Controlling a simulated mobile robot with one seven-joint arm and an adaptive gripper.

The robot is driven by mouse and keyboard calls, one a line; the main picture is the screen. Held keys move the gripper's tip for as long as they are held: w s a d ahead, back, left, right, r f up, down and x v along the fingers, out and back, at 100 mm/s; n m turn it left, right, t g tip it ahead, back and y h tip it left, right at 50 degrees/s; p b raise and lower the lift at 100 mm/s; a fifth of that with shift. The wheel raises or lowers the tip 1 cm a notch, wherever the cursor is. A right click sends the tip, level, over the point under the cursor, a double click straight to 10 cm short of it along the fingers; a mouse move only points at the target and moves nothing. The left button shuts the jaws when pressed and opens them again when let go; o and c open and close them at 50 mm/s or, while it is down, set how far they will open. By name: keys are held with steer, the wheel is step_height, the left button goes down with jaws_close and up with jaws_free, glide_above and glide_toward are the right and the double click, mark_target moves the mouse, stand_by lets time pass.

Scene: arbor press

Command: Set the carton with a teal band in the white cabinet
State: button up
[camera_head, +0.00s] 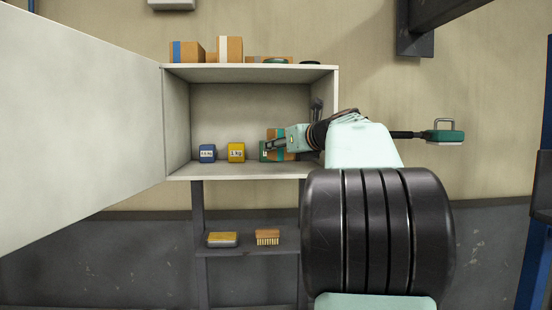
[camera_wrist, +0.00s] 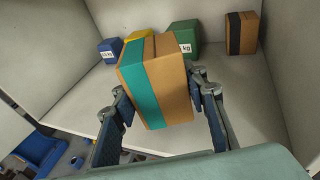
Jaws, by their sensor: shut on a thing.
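The carton with a teal band (camera_head: 273,133) is brown and sits between the fingers of my gripper (camera_head: 271,147), inside the opening of the white cabinet (camera_head: 225,103). In the wrist view the carton (camera_wrist: 176,78) is tilted, its teal band facing left, with one finger of my gripper (camera_wrist: 157,90) on each side. My gripper is shut on it, above the cabinet floor (camera_wrist: 232,90). I cannot tell whether the carton's underside touches the floor. The cabinet door (camera_head: 80,120) stands wide open to the left.
A blue weight (camera_head: 207,153), a yellow weight (camera_head: 236,152) and a green weight (camera_wrist: 184,34) stand at the cabinet's back. A black-banded carton (camera_wrist: 248,32) stands at the back right. More cartons (camera_head: 229,49) are on top.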

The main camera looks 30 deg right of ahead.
mark_target(285, 156)
steer(key=shift+w+f, duration=0.1)
steer(key=shift+f, duration=1.5)
steer(key=shift+f, duration=0.1)
steer(key=o, duration=1.3)
steer(key=shift+o, duration=0.2)
steer(key=s+r+b, duration=0.2)
steer(key=s, duration=0.9)
steer(key=shift+s+a+r, duration=0.25)
steer(key=shift+s+a, duration=0.05)
steer(key=shift+s, duration=0.1)
